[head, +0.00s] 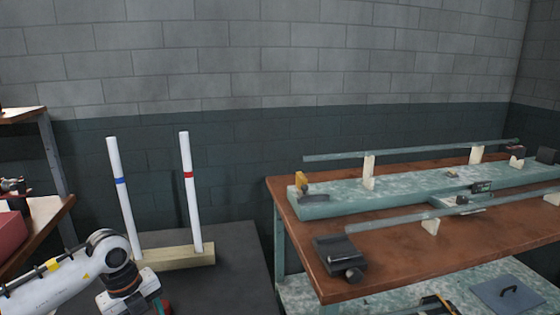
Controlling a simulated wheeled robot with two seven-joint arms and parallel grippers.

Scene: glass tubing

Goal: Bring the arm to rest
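My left arm (72,268) comes in from the lower left of the head view. Its wrist is bent down at the bottom edge, and its gripper fingers are cut off by the frame. My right arm and gripper are not in view. Just beyond the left wrist, two white tubes stand in a pale wooden block (182,256). The left tube (124,200) has a blue band and the right tube (191,190) has a red band. Both tubes lean slightly. The wrist overlaps the block's left end in the picture; I cannot tell whether they touch.
The block stands on a dark surface (238,268). At right, a wooden workbench (400,250) carries long glass tubes (420,151) on pale supports, a green slab (410,189) and a dark clamp-like device (340,254). Wooden shelves (30,235) stand at left. A block wall closes the back.

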